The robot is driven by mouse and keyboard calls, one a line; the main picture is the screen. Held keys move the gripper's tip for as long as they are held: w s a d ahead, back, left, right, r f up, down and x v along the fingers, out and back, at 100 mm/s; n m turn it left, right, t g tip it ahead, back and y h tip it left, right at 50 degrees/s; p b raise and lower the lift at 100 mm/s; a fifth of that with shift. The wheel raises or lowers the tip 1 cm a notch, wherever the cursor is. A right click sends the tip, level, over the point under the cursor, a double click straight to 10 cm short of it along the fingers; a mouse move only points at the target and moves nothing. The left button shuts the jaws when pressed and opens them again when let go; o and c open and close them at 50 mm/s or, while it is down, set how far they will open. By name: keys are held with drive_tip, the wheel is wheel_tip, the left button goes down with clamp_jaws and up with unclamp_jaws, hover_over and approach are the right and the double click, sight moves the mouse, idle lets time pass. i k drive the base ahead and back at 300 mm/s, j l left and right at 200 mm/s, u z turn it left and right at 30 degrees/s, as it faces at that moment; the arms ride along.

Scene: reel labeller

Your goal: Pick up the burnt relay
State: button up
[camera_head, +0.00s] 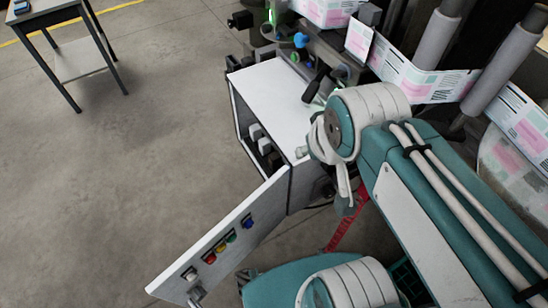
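I cannot make out a burnt relay for certain. Several small pale and dark blocks, which may be relays (264,146), sit in the open side of a white-topped electrical cabinet (282,88). Their condition is too small to tell. The cabinet door (222,248) hangs open toward the lower left and carries red, yellow, green and blue buttons. My teal and white arm comes in from the lower right, and its joint covers the cabinet's right side. I cannot pick out my gripper's fingers; they seem hidden behind the arm.
The labelling machine, with its printed label web (408,78) and grey rollers (437,38), stands behind and right of the cabinet. A red strip (349,229) shows below my arm. A small table (82,62) stands at the upper left. The concrete floor between is clear.

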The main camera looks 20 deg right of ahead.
sight(275, 159)
drive_tip(key=k+j+z, duration=0.1)
drive_tip(key=j, duration=0.35)
drive_tip(key=k+j+z, duration=0.1)
drive_tip(key=j, duration=0.3)
drive_tip(key=k+j+z, duration=0.1)
drive_tip(key=j, duration=0.3)
drive_tip(key=j+z, duration=0.25)
drive_tip(key=j, duration=0.2)
drive_tip(key=k+j+z, duration=0.1)
drive_tip(key=j+z, duration=0.15)
drive_tip(key=j, duration=0.2)
drive_tip(key=k+j+z, duration=0.2)
drive_tip(key=j, duration=0.2)
drive_tip(key=j+z, duration=0.25)
drive_tip(key=j, duration=0.2)
drive_tip(key=i+j+z, duration=0.45)
drive_tip(key=j, duration=0.25)
drive_tip(key=i+j+z, duration=0.2)
drive_tip(key=j, duration=0.2)
drive_tip(key=i, duration=0.4)
drive_tip(key=z, duration=0.05)
